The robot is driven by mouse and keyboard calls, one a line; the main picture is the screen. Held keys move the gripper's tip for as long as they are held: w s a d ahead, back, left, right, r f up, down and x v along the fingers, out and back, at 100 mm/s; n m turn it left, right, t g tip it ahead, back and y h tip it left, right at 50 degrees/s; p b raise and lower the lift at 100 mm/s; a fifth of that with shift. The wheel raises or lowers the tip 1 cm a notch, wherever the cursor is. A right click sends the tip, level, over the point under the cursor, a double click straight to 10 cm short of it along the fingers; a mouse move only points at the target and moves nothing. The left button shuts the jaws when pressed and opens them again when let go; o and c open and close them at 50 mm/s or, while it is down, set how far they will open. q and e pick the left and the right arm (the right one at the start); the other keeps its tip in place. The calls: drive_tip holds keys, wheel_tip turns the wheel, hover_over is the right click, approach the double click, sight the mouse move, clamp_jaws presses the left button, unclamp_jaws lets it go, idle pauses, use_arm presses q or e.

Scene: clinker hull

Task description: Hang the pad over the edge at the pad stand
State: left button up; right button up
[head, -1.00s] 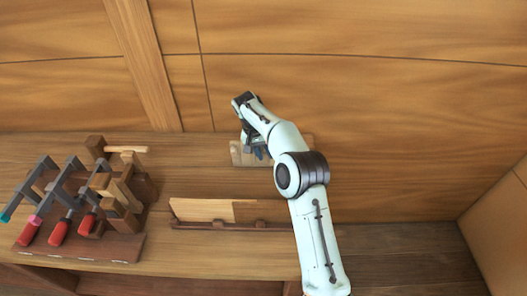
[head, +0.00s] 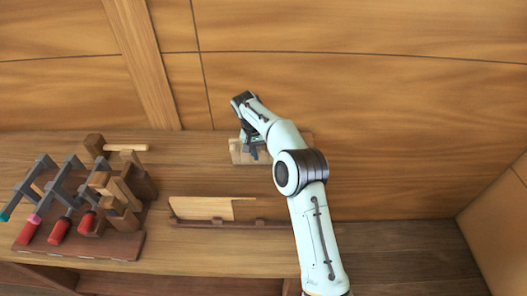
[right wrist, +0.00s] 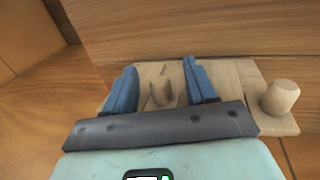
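My right gripper (head: 250,148) is low over a pale wooden block (head: 237,155) at the back of the bench, against the hull wall. In the right wrist view its two blue fingers (right wrist: 160,88) are apart, with no held thing clear between them. Beyond and between them, a short brown peg-like piece (right wrist: 161,91) shows on the pale block (right wrist: 238,80). A rounded peg (right wrist: 280,97) stands on the block's right end. I cannot tell which thing is the pad, or whether this block is the pad stand. My left gripper is out of view.
A rack (head: 80,243) with several red-handled clamps and wooden pieces stands on the bench at left. A thin light board (head: 205,208) stands in a low dark holder (head: 225,223) in front of the block.

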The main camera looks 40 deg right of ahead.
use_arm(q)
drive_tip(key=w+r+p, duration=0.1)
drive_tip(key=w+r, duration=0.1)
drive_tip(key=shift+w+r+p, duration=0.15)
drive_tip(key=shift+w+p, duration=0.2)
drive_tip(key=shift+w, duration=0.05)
use_arm(e)
drive_tip(key=v, duration=1.3)
drive_tip(key=shift+r, duration=0.15)
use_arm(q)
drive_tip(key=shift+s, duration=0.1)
use_arm(e)
drive_tip(key=shift+a, duration=0.15)
